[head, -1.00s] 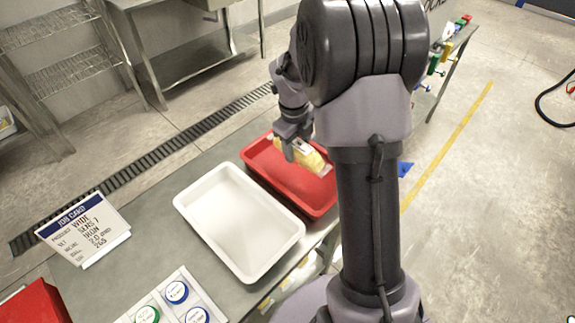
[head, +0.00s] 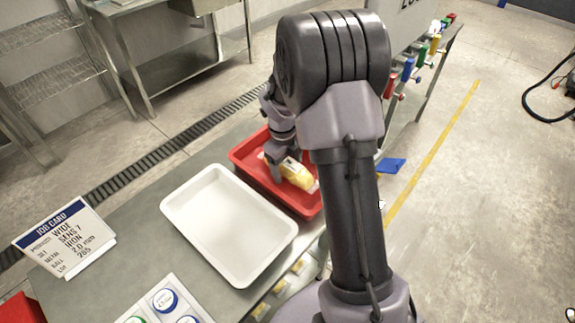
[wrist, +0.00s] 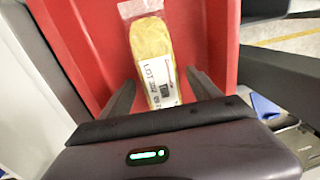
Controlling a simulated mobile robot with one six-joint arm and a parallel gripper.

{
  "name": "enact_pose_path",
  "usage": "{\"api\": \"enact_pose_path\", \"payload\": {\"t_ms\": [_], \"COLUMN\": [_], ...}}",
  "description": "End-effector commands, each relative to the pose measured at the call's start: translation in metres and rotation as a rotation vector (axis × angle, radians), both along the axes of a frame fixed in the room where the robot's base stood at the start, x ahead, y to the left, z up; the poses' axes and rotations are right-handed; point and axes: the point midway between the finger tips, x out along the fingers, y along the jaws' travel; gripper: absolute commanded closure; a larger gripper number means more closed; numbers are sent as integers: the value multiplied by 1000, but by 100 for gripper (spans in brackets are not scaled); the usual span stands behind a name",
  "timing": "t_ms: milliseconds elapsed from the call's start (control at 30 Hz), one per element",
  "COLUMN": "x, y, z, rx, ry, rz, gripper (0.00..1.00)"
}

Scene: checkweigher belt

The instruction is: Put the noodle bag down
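The noodle bag (head: 297,175) is a clear pack of yellow noodles with a white label. It lies in the red tray (head: 310,209), and the wrist view shows it (wrist: 152,50) label up against the red floor. My gripper (head: 279,160) is low over the tray at the bag's near end. In the wrist view, the fingers of my gripper (wrist: 160,85) stand on either side of the bag with small gaps, so they look open. The bag's near end lies between the fingers, partly hidden by the gripper body.
An empty white tray (head: 180,208) stands left of the red tray on the grey table. A job card (head: 65,238) stands farther left, and round blue-topped items (head: 165,299) sit at the front. Coloured handles (head: 408,68) line the far right edge.

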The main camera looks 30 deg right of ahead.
Motion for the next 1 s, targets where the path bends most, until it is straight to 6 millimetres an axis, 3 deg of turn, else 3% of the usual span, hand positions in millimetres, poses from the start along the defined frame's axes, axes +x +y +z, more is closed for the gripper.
{"api": "enact_pose_path", "payload": {"t_ms": [167,500,733,867,1000], "x": [0,-2,-6,-32,-106], "y": [0,9,15,47,108], "z": [5,95,127,181,249], "rx": [0,-1,0,-4,-92], "ry": [0,-3,-5,-59,-168], "rz": [0,0,28,391,1143], "gripper": [28,28,28,28,28]}}
